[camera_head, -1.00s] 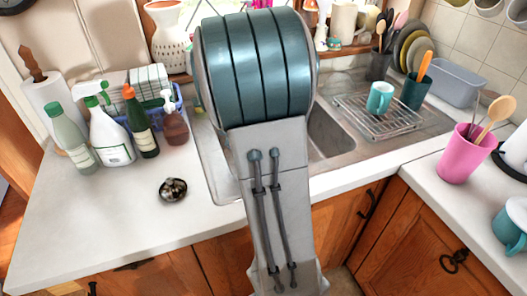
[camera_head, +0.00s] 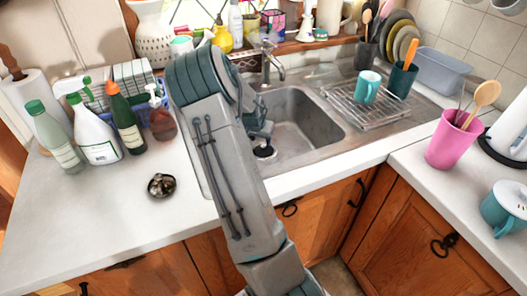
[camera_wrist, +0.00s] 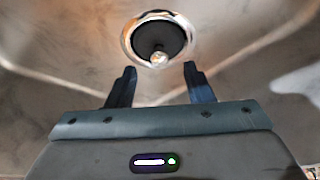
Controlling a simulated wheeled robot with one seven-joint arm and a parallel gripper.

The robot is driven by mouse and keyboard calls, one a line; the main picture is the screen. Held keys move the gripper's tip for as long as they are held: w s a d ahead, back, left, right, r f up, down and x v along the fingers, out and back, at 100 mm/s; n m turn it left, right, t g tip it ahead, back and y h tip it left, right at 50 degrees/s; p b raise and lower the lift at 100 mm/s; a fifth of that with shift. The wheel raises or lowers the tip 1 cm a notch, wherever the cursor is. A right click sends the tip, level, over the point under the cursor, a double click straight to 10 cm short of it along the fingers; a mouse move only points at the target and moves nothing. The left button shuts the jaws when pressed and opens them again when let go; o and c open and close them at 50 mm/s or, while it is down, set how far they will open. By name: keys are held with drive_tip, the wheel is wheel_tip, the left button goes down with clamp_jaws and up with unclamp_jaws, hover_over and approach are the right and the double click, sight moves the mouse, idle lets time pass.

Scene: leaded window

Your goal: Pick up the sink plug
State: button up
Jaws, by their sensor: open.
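The sink plug (camera_wrist: 158,38) is a black disc with a small shiny knob, ringed by bright metal, on the floor of the steel sink. In the head view the plug (camera_head: 264,152) is a small dark round spot in the sink basin, just below my gripper. In the wrist view my gripper (camera_wrist: 159,72) is open, its two dark fingers apart with nothing between them. The plug's knob lies beyond the fingertips, about midway between them. The gripper does not appear to touch the plug. In the head view my arm hides part of the basin's left side and the gripper is small.
The steel sink (camera_head: 318,112) has a faucet (camera_head: 271,62) behind my gripper. A wire rack (camera_head: 374,108) with a teal mug (camera_head: 367,87) stands on the right. Bottles (camera_head: 98,133) and a dark round dish (camera_head: 161,186) are on the left counter.

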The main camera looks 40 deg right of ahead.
sight(263, 145)
drive_tip(key=shift+p+x, duration=0.35)
drive_tip(key=shift+x, duration=2.5)
drive_tip(key=shift+d, duration=0.15)
clamp_jaws()
